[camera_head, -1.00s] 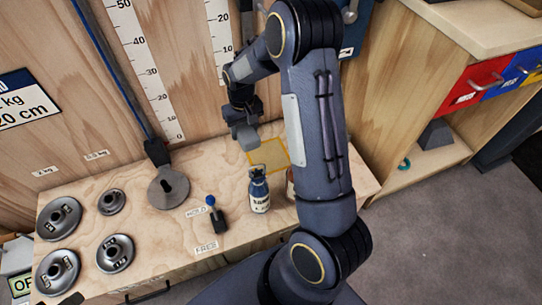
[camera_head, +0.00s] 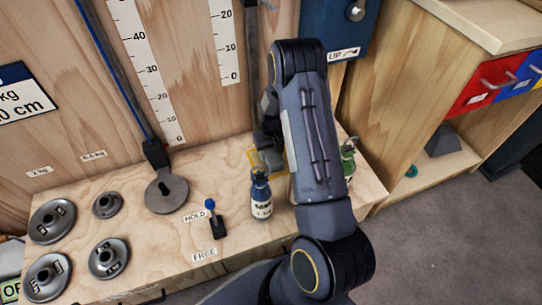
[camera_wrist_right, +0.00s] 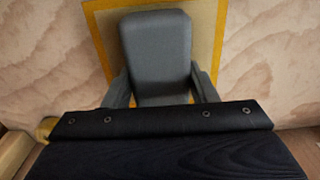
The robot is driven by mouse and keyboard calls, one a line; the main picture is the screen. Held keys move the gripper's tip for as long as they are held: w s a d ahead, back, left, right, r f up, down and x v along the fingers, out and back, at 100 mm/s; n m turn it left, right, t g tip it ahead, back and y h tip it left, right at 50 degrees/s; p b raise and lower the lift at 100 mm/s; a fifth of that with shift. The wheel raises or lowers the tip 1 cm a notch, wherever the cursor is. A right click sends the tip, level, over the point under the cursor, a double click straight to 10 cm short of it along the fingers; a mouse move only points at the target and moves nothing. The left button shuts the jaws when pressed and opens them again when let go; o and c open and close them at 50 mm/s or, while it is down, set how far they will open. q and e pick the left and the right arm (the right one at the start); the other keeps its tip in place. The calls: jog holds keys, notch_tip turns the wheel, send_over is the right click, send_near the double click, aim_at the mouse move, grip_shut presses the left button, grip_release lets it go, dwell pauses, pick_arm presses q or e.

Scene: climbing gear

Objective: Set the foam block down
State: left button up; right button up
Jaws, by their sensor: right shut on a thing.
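The grey foam block (camera_wrist_right: 157,50) is between the fingers of my right gripper (camera_wrist_right: 162,92) in the right wrist view. The gripper is shut on it. The block lies over the yellow-bordered square (camera_wrist_right: 97,38), within its borders as seen from the wrist. In the head view, the block (camera_head: 270,159) is partly hidden by my right arm, and the square (camera_head: 251,157) shows only at its left edge. I cannot tell whether the block touches the surface. My left gripper is not in view.
A dark blue bottle (camera_head: 261,199) stands close in front of the square. A green bottle (camera_head: 348,160) is partly behind my arm. A blue-knobbed lever (camera_head: 216,223) and several metal weights are further left.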

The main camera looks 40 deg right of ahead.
jog(key=shift+f, duration=0.4)
jog(key=shift+f, duration=0.1)
jog(key=shift+f, duration=0.15)
jog(key=o, duration=1)
jog(key=shift+c, duration=0.2)
